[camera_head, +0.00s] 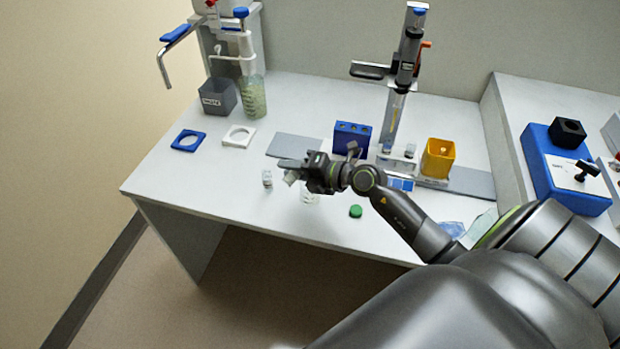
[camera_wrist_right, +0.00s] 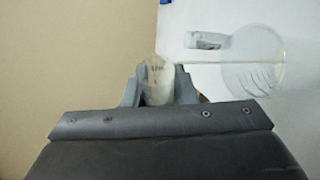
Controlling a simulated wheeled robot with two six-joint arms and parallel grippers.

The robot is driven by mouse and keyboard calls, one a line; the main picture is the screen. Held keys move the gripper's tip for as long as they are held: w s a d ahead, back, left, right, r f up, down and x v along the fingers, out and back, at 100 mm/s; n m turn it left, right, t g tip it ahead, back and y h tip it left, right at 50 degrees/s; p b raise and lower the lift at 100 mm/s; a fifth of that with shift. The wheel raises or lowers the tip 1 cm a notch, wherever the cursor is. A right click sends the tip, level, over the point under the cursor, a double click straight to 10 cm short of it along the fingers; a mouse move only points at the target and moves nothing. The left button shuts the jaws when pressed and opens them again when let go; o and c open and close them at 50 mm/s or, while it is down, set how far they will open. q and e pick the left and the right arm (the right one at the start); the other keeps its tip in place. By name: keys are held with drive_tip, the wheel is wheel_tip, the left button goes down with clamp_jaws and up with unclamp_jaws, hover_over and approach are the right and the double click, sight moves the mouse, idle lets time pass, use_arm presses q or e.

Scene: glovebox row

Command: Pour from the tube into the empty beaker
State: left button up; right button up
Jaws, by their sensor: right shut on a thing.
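My right gripper (camera_head: 290,168) is shut on a small whitish tube (camera_wrist_right: 158,82), held above the front of the bench. The tube also shows small and tilted in the head view (camera_head: 291,177). A clear beaker (camera_wrist_right: 254,62) with marks on its wall lies to the right of the tube in the wrist view; it is faint below the gripper in the head view (camera_head: 309,196). A thin pale line, like a stream, runs from the tube across to the beaker. I cannot tell how much liquid is in either. My left gripper is not in view.
A small clear vial (camera_head: 267,179) lies left of the beaker. A green cap (camera_head: 355,211) lies to its right. Behind stand a blue rack (camera_head: 351,138), a yellow box (camera_head: 438,158) and a tall column stand (camera_head: 405,75). The front left bench top is clear.

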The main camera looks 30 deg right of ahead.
drive_tip(key=shift+r+m+y, duration=0.3)
drive_tip(key=shift+m+y, duration=0.2)
drive_tip(key=shift+m, duration=0.1)
idle(2.3)
